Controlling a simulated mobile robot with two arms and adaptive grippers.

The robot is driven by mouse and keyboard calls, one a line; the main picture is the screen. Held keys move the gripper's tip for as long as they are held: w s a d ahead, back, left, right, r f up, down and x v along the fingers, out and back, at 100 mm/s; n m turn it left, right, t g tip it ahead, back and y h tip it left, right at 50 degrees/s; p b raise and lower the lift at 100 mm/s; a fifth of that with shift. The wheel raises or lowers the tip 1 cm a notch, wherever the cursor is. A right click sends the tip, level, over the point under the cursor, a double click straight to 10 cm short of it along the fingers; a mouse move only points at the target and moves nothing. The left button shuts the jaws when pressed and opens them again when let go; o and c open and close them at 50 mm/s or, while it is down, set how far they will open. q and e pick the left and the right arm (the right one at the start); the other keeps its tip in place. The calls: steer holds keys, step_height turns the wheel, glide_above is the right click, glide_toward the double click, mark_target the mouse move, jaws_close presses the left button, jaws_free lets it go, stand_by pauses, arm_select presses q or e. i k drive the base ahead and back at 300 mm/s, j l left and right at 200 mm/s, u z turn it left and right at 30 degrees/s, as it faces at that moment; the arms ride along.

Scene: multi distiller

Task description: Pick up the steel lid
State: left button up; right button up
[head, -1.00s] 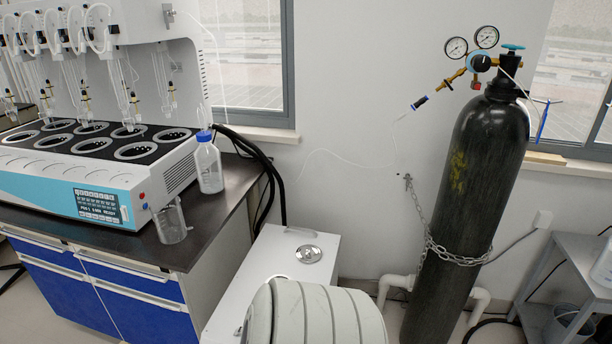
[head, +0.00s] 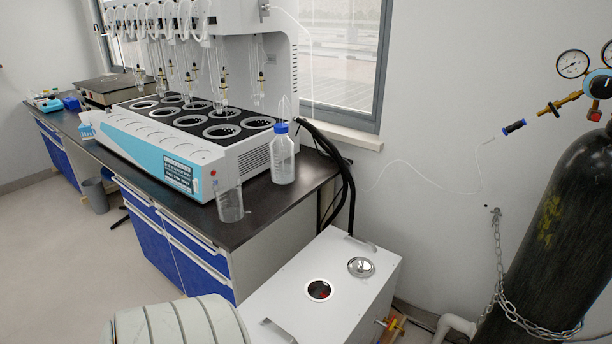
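The steel lid (head: 361,267) is a small round shiny disc with a knob. It lies on the white top of a box-shaped unit (head: 350,300), to the right of and behind a round opening (head: 319,290). The opening is dark inside with a bit of red. Neither gripper shows in the head view. A pale, ribbed arm part of mine fills the bottom left and hides part of the floor and the unit's near left side.
A dark bench (head: 250,215) with the distiller (head: 205,145), a blue-capped bottle (head: 283,158) and a beaker (head: 230,203) stands left of the unit. A black gas cylinder (head: 545,240) with a chain stands at right. Open floor lies at far left.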

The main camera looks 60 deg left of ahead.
mark_target(358, 266)
steer(key=i+u, duration=0.1)
steer(key=u, duration=0.35)
steer(key=i+l+u, duration=0.1)
steer(key=u, duration=0.35)
steer(key=l+u, duration=0.2)
steer(key=u, duration=0.2)
steer(key=i+l+u, duration=0.1)
steer(key=u, duration=0.35)
steer(key=l, duration=0.1)
